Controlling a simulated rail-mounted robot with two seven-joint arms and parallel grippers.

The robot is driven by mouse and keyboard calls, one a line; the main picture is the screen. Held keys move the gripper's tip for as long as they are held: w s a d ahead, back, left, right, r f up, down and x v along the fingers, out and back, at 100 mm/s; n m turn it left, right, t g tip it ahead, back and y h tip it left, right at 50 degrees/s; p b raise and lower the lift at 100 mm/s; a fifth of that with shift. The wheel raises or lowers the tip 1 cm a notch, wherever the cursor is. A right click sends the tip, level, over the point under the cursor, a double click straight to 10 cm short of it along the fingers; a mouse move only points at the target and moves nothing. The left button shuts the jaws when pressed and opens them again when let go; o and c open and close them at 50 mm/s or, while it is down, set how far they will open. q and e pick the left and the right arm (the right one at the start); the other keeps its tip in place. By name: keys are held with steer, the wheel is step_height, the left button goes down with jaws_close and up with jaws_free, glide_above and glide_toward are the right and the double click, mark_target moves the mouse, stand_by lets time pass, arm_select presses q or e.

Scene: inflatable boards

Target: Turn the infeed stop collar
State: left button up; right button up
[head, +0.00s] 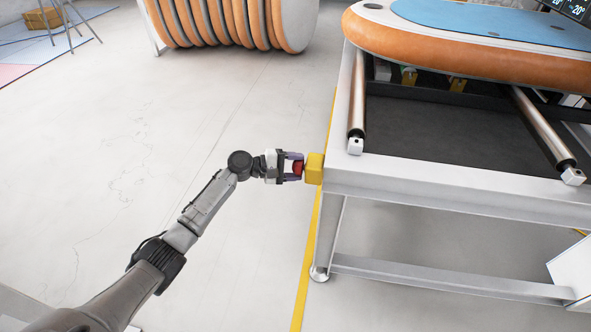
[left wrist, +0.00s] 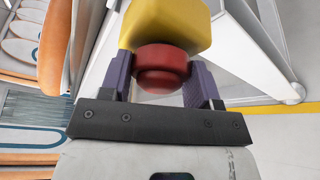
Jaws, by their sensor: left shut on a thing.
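The infeed stop collar is a red round knob (head: 298,168) on the side of a yellow box (head: 314,169), which is fixed to the left end of the white frame (head: 335,174). My left gripper (head: 293,167) is shut on the red collar, with a purple finger on either side of it. In the left wrist view the red collar (left wrist: 161,68) sits between the two fingers of my left gripper (left wrist: 160,78), with the yellow box (left wrist: 165,25) just beyond. The collar's far side is hidden. My right gripper is not in view.
An orange-edged inflatable board (head: 480,55) with a blue top lies over the frame's rollers (head: 357,105). Several boards (head: 225,22) stand in a row at the back. A yellow line (head: 306,255) runs along the floor by the frame leg.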

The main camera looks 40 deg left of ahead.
arm_select(q)
steer(key=shift+f+m+t+b, duration=0.1)
steer(key=shift+m+t+b, duration=0.3)
steer(key=shift+m+b, duration=0.45)
steer(key=o, duration=0.9)
steer(key=shift+d, duration=0.1)
